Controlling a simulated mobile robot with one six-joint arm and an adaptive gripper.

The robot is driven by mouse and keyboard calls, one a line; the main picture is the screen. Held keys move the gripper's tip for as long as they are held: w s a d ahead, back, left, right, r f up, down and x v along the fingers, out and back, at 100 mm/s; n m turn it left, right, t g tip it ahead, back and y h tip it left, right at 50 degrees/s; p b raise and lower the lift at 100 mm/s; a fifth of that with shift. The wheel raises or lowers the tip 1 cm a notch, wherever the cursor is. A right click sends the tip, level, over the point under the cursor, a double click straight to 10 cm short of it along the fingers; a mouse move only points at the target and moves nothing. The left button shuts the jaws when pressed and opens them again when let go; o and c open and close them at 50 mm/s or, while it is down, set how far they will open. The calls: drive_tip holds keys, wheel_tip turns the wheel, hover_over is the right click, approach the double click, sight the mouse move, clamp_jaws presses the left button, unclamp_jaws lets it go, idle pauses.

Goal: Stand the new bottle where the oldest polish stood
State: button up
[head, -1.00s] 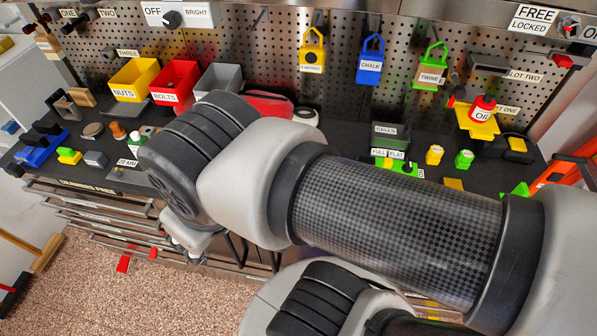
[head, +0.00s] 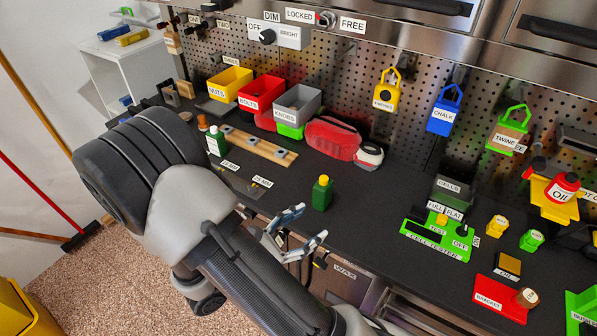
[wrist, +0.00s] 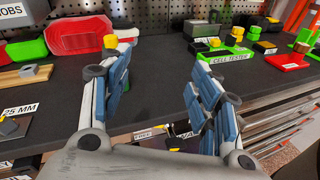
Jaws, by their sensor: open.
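A green bottle with a yellow cap (head: 322,193) stands upright on the dark bench near its front edge. In the wrist view its yellow cap (wrist: 111,29) shows behind the left finger, which hides most of its body. A green bottle with a white label (head: 216,141) stands farther left, with a brown-orange item (head: 202,122) beside it. I cannot tell which of these is the oldest polish. My gripper (head: 312,222) is open and empty, just in front of the yellow-capped bottle and apart from it. Its spread fingers also show in the wrist view (wrist: 160,75).
The yellow, red and grey bins (head: 297,104) stand at the back. A red pouch (head: 332,138) lies right of them. The green cell tester (head: 437,240) is to the right. Bench between bottle and tester is clear.

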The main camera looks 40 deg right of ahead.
sight(318, 199)
drive_tip(key=w+a+f+n+t, duration=0.2)
drive_tip(key=w+f+n+t, duration=0.2)
drive_tip(key=f+n+t, duration=0.25)
drive_tip(key=shift+m+g, duration=0.25)
drive_tip(key=shift+g, duration=0.2)
drive_tip(key=b+x, duration=0.3)
drive_tip(key=x, duration=1.4)
drive_tip(key=shift+s+d+f+b, duration=0.1)
drive_tip(key=shift+s+f+b, duration=0.1)
drive_tip(key=shift+b, duration=0.1)
drive_tip(key=shift+c, duration=0.3)
drive_tip(key=c, duration=1.2)
clamp_jaws()
drive_tip(key=shift+r, duration=0.15)
